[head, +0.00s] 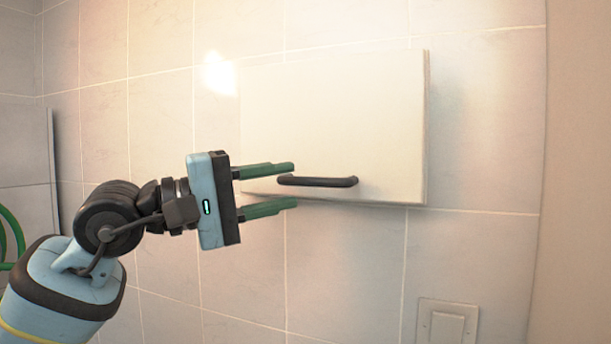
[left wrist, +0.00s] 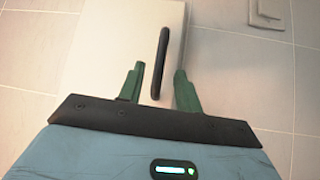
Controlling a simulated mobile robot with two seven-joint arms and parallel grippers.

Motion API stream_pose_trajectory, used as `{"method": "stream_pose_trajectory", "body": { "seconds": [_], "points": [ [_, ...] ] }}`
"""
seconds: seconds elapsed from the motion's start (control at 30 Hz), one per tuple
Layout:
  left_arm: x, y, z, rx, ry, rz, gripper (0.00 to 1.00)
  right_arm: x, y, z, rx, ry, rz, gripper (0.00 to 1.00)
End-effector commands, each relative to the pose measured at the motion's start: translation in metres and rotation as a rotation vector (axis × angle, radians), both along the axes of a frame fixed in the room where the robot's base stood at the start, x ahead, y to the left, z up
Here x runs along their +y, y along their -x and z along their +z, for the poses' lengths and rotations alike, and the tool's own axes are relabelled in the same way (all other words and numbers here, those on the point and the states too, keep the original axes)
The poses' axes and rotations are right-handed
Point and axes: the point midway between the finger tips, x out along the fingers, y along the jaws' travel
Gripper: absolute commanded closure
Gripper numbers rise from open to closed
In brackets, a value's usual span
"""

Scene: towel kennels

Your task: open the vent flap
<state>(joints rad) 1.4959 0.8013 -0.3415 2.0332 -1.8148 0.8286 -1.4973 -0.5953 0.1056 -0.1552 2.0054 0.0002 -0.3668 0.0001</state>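The vent flap (head: 340,115) is a cream panel on the tiled wall in the head view, and it looks closed. A dark bar handle (head: 318,181) runs level along its lower edge. My left gripper (head: 294,186) is open, with its green fingers pointing right at the handle's left end, one above its level and one below. In the left wrist view, the handle (left wrist: 160,62) shows between and beyond the two fingers, and the flap (left wrist: 112,50) lies behind. No contact is clear. My right gripper is not in view.
A light switch (head: 447,324) is on the wall at the lower right; it also shows in the left wrist view (left wrist: 266,13). A green hose (head: 10,235) hangs at the far left.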

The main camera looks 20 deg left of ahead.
Motion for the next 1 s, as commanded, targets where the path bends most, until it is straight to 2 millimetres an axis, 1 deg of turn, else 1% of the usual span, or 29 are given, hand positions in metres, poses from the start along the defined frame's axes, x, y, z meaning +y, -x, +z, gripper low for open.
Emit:
{"method": "stream_pose_trajectory", "body": {
  "seconds": [0.03, 0.13, 0.3, 0.43, 0.67, 0.7, 0.73, 0.93, 0.97, 1.0],
  "points": [
    [-0.006, -0.004, 0.006, -0.003, 0.003, -0.003, 0.66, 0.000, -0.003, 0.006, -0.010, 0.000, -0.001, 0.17],
    [-0.018, -0.013, 0.008, -0.004, 0.003, -0.002, 0.66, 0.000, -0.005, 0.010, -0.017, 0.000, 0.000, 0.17],
    [-0.030, -0.026, 0.008, -0.003, 0.003, -0.002, 0.66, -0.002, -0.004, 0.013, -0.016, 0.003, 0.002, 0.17],
    [-0.034, -0.030, 0.008, -0.002, 0.001, 0.000, 0.66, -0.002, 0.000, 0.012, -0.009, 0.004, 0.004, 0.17],
    [-0.035, -0.031, 0.007, -0.001, 0.001, 0.000, 0.66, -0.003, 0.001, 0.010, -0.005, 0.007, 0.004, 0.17],
    [-0.035, -0.031, 0.007, -0.001, 0.001, 0.000, 0.67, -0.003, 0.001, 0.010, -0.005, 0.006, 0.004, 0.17],
    [-0.034, -0.031, 0.007, -0.001, 0.001, 0.000, 0.71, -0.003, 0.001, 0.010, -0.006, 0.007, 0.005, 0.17],
    [-0.034, -0.031, 0.007, -0.001, 0.001, 0.000, 0.97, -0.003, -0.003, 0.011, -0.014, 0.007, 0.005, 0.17],
    [-0.034, -0.031, 0.007, -0.001, 0.001, 0.000, 1.00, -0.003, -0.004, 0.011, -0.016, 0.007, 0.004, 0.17],
    [-0.034, -0.031, 0.007, -0.001, 0.001, 0.000, 1.00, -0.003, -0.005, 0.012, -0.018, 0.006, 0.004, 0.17]
  ]
}}
